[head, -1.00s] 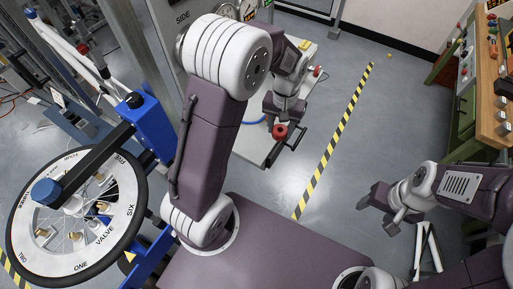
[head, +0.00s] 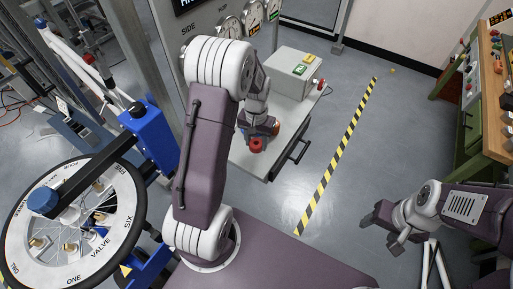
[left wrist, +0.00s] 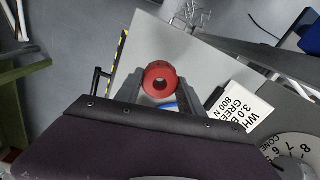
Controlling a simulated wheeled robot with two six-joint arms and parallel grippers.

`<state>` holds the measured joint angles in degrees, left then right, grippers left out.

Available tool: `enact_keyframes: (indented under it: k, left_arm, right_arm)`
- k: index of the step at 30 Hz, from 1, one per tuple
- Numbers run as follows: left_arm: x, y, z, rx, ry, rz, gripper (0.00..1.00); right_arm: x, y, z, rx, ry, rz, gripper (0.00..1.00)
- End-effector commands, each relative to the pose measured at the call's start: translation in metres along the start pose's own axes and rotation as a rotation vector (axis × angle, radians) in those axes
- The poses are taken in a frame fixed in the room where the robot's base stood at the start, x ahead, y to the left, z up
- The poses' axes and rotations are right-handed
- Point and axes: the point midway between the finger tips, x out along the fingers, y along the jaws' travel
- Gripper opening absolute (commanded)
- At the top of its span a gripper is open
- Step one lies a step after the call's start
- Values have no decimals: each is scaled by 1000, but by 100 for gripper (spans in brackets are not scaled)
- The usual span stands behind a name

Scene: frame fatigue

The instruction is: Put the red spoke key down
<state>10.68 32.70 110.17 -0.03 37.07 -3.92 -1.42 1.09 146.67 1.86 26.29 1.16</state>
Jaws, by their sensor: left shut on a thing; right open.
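The red spoke key (head: 257,145) is a small round red piece with a hole in its middle. In the left wrist view the red spoke key (left wrist: 161,79) sits between the two fingertips of my left gripper (left wrist: 158,92), which is shut on it. In the head view my left gripper (head: 260,132) is over the light grey top of a cabinet (head: 237,155), near its front edge. I cannot tell whether the key touches that top. My right gripper (head: 384,226) is open and empty at the right, over the floor.
A grey box with green and yellow labels (head: 292,70) stands at the back of the cabinet top. Dial gauges (head: 229,27) are behind. A spoked wheel (head: 72,225) in a blue stand is at the left. A green workbench (head: 470,100) is at the far right.

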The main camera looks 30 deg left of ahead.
Motion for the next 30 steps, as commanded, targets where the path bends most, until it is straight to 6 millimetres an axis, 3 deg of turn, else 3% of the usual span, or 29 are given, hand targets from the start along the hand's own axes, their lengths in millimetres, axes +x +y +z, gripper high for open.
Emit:
enact_keyframes:
  k: [7,19,20,21,22,30]
  left_arm:
    - [37,1,1,0,-4,0,0]
    - [44,1,0,-1,0,0,0]
    - [43,1,0,-1,0,0,51]
    - [43,1,0,-1,0,0,62]
    - [43,1,0,-1,0,0,67]
    - [42,1,0,-1,0,0,67]
  right_arm:
    - [-2,0,0,0,0,0,61]
    - [2,0,0,0,0,0,61]
    - [1,0,0,0,0,0,61]
    - [1,0,0,0,0,0,61]
    - [1,0,0,0,0,0,61]
    - [0,0,0,0,0,0,61]
